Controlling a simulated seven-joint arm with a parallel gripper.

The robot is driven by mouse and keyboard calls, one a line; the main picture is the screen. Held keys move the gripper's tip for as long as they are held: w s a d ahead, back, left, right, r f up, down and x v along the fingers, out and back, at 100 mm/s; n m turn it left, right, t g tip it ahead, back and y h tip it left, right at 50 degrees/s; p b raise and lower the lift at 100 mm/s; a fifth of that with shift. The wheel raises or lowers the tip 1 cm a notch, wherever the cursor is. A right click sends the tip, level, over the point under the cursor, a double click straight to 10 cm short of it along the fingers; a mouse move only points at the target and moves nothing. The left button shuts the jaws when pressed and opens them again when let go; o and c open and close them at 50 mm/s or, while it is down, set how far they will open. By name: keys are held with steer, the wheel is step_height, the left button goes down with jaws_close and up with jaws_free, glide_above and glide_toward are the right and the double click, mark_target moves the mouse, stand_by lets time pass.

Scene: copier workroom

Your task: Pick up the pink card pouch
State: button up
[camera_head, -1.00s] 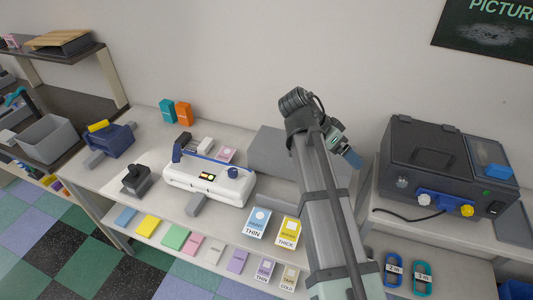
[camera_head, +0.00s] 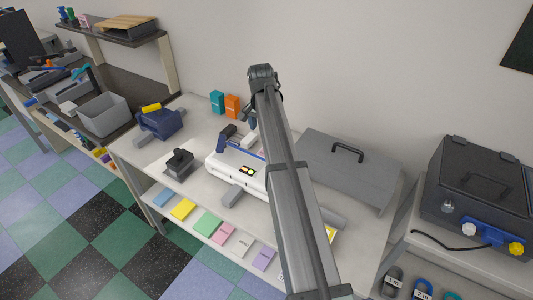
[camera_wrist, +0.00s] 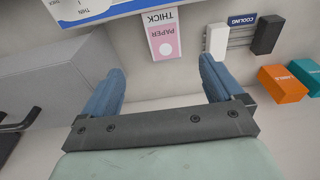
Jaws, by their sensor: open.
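In the wrist view a pink card pouch (camera_wrist: 165,38) with a white panel and the words PAPER and THICK lies on the worktop, beyond and between the fingertips. My gripper (camera_wrist: 162,72) is open, with two blue fingers spread apart and nothing between them. The pouch is not touched. In the head view my arm covers the place behind the white laminator (camera_head: 224,163), so this pouch is hidden there. My fingers are mostly hidden there too. Another pink card (camera_head: 222,233) lies in the row on the lower front shelf.
A grey box with a handle (camera_head: 345,172) stands right of my arm. Teal and orange boxes (camera_head: 232,106) stand at the wall. White and black blocks by a COOLING label (camera_wrist: 242,38) sit right of the pouch. A blue punch (camera_head: 160,124) stands left.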

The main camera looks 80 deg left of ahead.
steer(key=f, duration=0.5)
steer(key=shift+w+a+f, duration=0.25)
steer(key=shift+w+f, duration=0.05)
steer(key=shift+f, duration=0.1)
steer(key=shift+a+f, duration=0.2)
steer(key=shift+f, duration=0.65)
steer(key=shift+a+f, duration=0.15)
steer(key=shift+f, duration=0.7)
steer(key=shift+a+f, duration=0.2)
steer(key=shift+f, duration=0.65)
steer(key=c, duration=1.1)
steer(key=shift+r, duration=0.15)
